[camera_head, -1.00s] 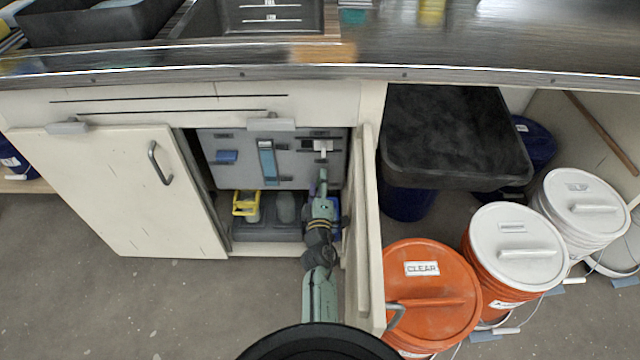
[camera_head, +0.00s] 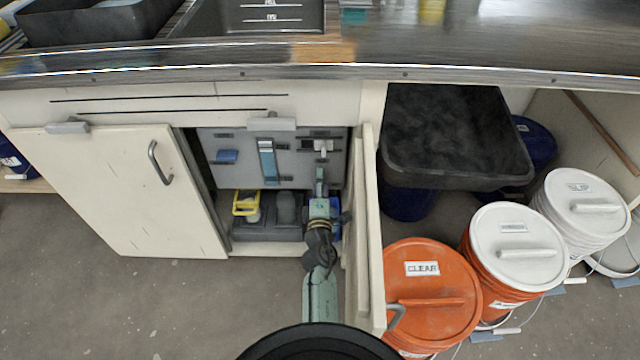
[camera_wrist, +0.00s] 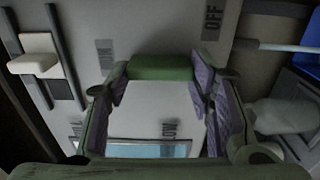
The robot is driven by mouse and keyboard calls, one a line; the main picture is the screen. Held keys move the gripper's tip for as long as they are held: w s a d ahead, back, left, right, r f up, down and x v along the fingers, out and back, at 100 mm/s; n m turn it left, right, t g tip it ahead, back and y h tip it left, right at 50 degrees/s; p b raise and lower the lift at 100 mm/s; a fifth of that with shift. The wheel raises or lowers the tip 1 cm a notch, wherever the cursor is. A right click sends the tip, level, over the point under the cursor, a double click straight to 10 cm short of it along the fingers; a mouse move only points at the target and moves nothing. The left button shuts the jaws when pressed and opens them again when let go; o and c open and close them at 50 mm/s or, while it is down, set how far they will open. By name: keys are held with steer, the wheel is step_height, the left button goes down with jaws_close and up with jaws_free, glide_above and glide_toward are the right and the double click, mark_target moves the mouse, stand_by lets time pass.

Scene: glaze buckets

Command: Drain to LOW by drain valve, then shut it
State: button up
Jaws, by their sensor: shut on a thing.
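Inside the open cabinet, a grey panel (camera_head: 240,175) carries a blue handle (camera_head: 227,156), a tall blue strip (camera_head: 267,160) and a white knob (camera_head: 323,147). My gripper (camera_head: 320,186) is at the panel, below the white knob. In the wrist view my gripper (camera_wrist: 160,80) has a green bar-like handle (camera_wrist: 160,67) between its purple-padded fingers and is shut on it. An OFF label (camera_wrist: 211,20) is beside the handle. The white knob (camera_wrist: 35,55) sits in slots at the left, and the blue strip (camera_wrist: 155,149) shows at the bottom. The handle's pivot is hidden.
The open cabinet door (camera_head: 365,235) stands close to the right of my arm. A yellow-handled item (camera_head: 246,203) and grey containers stand on the cabinet floor. An orange CLEAR bucket (camera_head: 430,285) and white-lidded buckets (camera_head: 515,245) fill the right. Floor at left is clear.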

steer(key=shift+r, duration=0.1)
steer(key=o, duration=1.2)
steer(key=shift+c, duration=0.2)
steer(key=s, duration=0.7)
steer(key=shift+s, duration=0.25)
